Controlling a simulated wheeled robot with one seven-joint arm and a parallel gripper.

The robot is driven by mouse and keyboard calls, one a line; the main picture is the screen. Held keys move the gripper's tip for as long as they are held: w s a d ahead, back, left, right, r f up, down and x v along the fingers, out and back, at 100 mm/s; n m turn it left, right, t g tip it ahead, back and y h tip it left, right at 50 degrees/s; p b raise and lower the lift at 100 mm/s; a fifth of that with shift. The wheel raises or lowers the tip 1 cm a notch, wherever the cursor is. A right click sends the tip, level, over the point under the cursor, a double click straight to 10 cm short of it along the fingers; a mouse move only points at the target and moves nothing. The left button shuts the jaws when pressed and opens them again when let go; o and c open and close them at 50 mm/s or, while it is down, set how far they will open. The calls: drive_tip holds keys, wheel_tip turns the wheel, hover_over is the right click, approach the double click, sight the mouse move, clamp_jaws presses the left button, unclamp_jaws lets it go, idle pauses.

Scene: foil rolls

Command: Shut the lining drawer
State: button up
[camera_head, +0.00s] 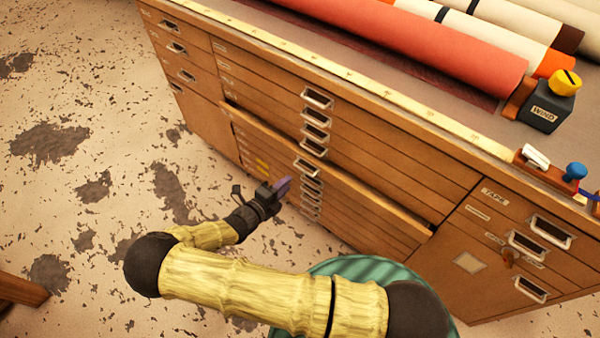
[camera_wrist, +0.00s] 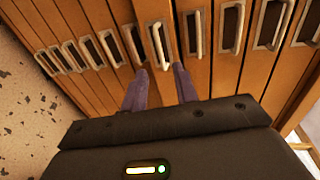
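A wooden cabinet holds a stack of wide, shallow drawers. One long drawer (camera_head: 372,207) in the middle stack stands out a little from the fronts around it; its label is too small to read. In the wrist view, the front of a drawer with a pale bar handle (camera_wrist: 158,46) lies straight ahead. My gripper (camera_head: 284,185) is low in front of the middle stack, left of the column of handles. In the wrist view its two purple fingers (camera_wrist: 161,78) are apart, with nothing held between them. I cannot tell whether the fingertips touch the drawer.
Foil rolls (camera_head: 430,45) lie on the cabinet top, with a yellow-topped dark block (camera_head: 545,105) and a blue-knobbed tool (camera_head: 575,172) near its front edge. The stained floor (camera_head: 110,110) to the left is clear.

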drive_tip(key=x, duration=0.8)
drive_tip(key=shift+c, duration=0.2)
clamp_jaws()
